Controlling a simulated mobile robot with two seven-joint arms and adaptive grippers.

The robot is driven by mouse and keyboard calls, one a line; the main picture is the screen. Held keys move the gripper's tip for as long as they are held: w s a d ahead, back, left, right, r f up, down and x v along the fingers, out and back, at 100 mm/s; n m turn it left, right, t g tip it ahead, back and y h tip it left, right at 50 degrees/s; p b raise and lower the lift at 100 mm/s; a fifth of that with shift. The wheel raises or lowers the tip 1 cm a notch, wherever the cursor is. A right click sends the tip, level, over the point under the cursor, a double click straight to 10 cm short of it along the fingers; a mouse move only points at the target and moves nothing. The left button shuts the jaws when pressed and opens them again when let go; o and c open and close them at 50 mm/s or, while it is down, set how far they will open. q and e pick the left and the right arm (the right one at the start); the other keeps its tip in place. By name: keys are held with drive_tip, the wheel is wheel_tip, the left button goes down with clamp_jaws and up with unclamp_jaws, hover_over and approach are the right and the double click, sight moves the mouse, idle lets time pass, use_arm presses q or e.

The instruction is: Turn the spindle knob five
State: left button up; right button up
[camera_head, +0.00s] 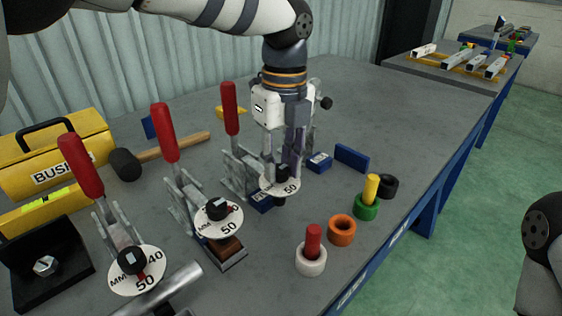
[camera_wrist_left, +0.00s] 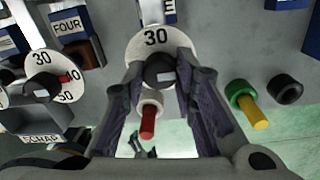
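Three toggle clamps stand on the bench, each with a black spindle knob over a white numbered dial. The rightmost knob (camera_head: 281,172) is under my left gripper (camera_head: 287,178). In the left wrist view that knob (camera_wrist_left: 160,71) sits between the two fingertips of my left gripper (camera_wrist_left: 160,75), on a dial (camera_wrist_left: 156,39) marked 30. The fingers are apart on either side of it, and I see no clear grip. A blue label behind it shows only a final E. The neighbouring clamp's label (camera_wrist_left: 70,24) reads FOUR. My right gripper is out of view.
Red clamp handles (camera_head: 229,108) stand upright close left of my left gripper. White, orange, green and black rings (camera_head: 342,230) lie to the right, with red and yellow pegs in two. A mallet (camera_head: 160,152) and yellow toolbox (camera_head: 60,150) are at left. The bench's back right is clear.

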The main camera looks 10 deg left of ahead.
use_arm(q)
drive_tip(key=shift+r+n, duration=0.1)
drive_tip(key=shift+n, duration=0.2)
clamp_jaws()
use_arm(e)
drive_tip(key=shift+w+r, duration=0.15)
use_arm(q)
drive_tip(key=n+p, duration=0.1)
drive_tip(key=n, duration=0.2)
drive_tip(key=n+p, duration=0.1)
drive_tip(key=n, duration=1.3)
drive_tip(key=shift+t, duration=0.4)
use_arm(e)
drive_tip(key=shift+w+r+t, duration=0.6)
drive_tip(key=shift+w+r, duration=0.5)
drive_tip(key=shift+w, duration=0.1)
use_arm(q)
drive_tip(key=o, duration=1)
unclamp_jaws()
